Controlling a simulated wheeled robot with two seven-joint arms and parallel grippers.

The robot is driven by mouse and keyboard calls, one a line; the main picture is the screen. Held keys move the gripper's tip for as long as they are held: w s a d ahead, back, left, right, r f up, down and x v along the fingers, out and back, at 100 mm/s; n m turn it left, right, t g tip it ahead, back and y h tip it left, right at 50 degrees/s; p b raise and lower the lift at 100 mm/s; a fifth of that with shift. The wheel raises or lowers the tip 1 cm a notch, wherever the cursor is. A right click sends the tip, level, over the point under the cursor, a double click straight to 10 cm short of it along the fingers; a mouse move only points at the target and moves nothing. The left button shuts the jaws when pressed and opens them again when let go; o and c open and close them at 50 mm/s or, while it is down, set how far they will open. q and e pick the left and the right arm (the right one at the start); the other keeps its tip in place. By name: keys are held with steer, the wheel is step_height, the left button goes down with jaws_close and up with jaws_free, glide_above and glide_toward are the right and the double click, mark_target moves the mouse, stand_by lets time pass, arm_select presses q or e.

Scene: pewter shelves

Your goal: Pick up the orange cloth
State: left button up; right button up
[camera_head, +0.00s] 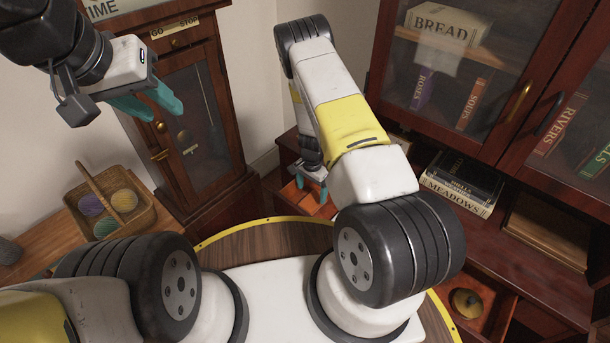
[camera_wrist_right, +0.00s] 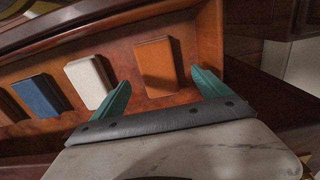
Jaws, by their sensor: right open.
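The orange cloth (camera_wrist_right: 158,66) looks like a flat folded rectangle and lies in an open wooden drawer in the right wrist view. My right gripper (camera_wrist_right: 160,79) is open and empty, with one teal finger on each side of the cloth's near part in the picture. I cannot tell whether the fingers touch it or are still above it. In the head view my right gripper (camera_head: 311,181) points down at the drawer, and its arm hides much of the drawer. My left gripper (camera_head: 152,102) hangs at the upper left, its teal fingers apart and empty.
A white folded piece (camera_wrist_right: 89,82) and a blue one (camera_wrist_right: 41,96) lie in the same drawer, left of the orange one. The drawer's front wall (camera_wrist_right: 60,122) is close to my right gripper. A basket with balls (camera_head: 112,200) stands at the left. Books (camera_head: 460,183) lie on the right counter.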

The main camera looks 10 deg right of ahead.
mark_target(312, 200)
steer(key=f, duration=0.5)
steer(key=shift+s+d+f, duration=0.15)
steer(key=shift+d+f, duration=0.05)
steer(key=shift+f, duration=0.15)
steer(key=c, duration=1.4)
steer(key=shift+r, duration=0.1)
steer(key=shift+c, duration=0.2)
